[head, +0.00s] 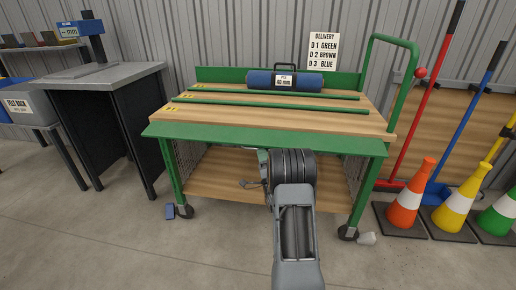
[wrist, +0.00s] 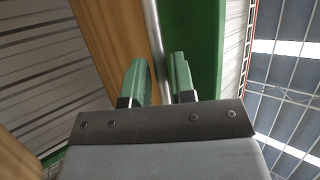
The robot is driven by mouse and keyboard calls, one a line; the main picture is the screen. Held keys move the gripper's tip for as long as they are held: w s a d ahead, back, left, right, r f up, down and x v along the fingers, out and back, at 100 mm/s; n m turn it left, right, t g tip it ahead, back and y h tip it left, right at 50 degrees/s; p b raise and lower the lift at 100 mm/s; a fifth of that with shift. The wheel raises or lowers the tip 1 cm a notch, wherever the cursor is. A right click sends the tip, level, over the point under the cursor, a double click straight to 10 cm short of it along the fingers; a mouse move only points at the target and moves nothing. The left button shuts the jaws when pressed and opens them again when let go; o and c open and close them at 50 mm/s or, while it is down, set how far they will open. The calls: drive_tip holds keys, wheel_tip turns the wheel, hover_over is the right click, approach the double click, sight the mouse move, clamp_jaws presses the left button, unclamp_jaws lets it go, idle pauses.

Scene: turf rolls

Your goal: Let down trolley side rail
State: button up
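The trolley has a wooden deck (head: 270,115) and a green frame. A long green side rail (head: 240,136) runs along its near side; I cannot tell its exact tilt. A second green rail (head: 225,74) stands upright along the far side. In the head view my gripper (head: 260,166) is just under the near rail, mostly hidden behind my wrist. In the wrist view my gripper (wrist: 160,80) shows two green fingers apart, with nothing clearly clamped. A grey metal rod (wrist: 153,38) runs behind the gap between them, beside a green panel (wrist: 190,40); contact cannot be told.
A blue roll (head: 255,79) labelled 40 mm lies on the deck beyond green divider bars. A delivery sign (head: 323,50) hangs behind. A grey bench (head: 110,75) stands left. Orange (head: 408,195), yellow (head: 460,203) and green cones stand right.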

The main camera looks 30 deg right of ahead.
drive_tip(key=shift+x, duration=1.05)
drive_tip(key=shift+c, duration=0.4)
clamp_jaws()
